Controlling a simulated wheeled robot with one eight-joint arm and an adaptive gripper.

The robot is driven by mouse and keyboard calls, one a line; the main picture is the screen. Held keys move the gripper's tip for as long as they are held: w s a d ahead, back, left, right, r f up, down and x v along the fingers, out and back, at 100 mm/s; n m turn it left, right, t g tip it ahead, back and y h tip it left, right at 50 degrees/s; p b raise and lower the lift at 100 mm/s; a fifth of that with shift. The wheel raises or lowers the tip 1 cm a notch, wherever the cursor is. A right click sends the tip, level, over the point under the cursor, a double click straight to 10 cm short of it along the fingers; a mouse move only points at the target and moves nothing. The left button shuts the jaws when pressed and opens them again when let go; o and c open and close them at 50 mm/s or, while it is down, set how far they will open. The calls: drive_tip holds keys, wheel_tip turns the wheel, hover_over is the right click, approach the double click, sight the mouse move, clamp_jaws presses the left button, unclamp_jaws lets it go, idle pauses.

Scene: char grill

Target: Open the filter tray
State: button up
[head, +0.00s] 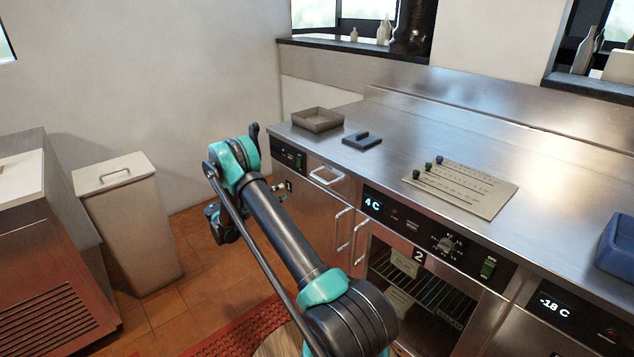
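No part is clearly marked as a filter tray. A steel drawer front with a bar handle (326,176) sits under the counter's left end; it appears closed. Below it are two tall door handles, one of them on the left cabinet door (343,230). A shallow open grey metal tray (317,120) lies on the counter's back left corner. My arm reaches forward and bends down left of the counter. My gripper (279,190) is small and mostly hidden behind my forearm, near the cabinet's left front. Its fingers cannot be made out.
A dark block (362,140) and a card with knobs (462,190) lie on the steel counter (420,120). A blue bin (615,248) is at right. A white lidded bin (125,220) stands left.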

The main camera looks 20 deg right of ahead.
sight(319, 179)
drive_tip(key=d+r, duration=0.1)
drive_tip(key=d, duration=0.4)
drive_tip(key=d+r, duration=0.1)
drive_tip(key=d, duration=0.5)
drive_tip(key=d+r, duration=0.1)
drive_tip(key=d, duration=0.4)
drive_tip(key=shift+s+d, duration=0.3)
drive_tip(key=shift+s, duration=0.1)
clamp_jaws()
